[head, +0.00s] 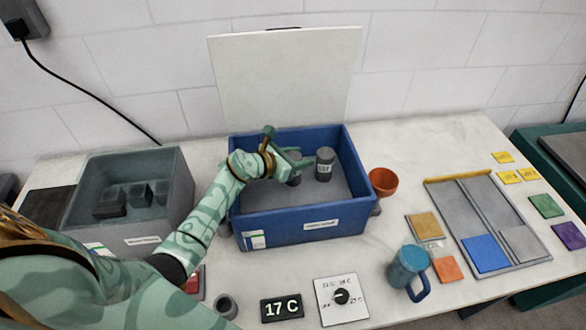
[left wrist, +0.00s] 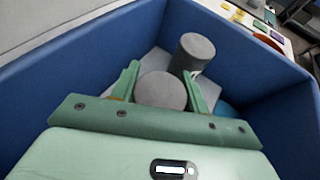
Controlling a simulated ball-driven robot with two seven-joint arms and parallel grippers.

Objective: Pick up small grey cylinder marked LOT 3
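Two small dark grey cylinders stand in the blue bin. One, the right cylinder (head: 325,163), carries a pale label too small to read surely; it also shows beyond my gripper in the left wrist view (left wrist: 195,50). The other, the left cylinder (head: 295,175), is partly hidden by my left gripper (head: 290,160). In the left wrist view its round top (left wrist: 161,90) lies between the two green fingers (left wrist: 163,86). The fingers are close on either side; I cannot tell whether they touch it. LOT 3 is not legible on either cylinder. My right gripper is out of view.
The blue bin (head: 290,222) has high walls around the gripper. A grey bin (head: 178,212) with dark blocks stands left. An orange cup (head: 382,182), a teal mug (head: 405,268), a dial panel (head: 341,298) and a grey tray (head: 500,205) lie around. A white board (head: 285,80) stands behind.

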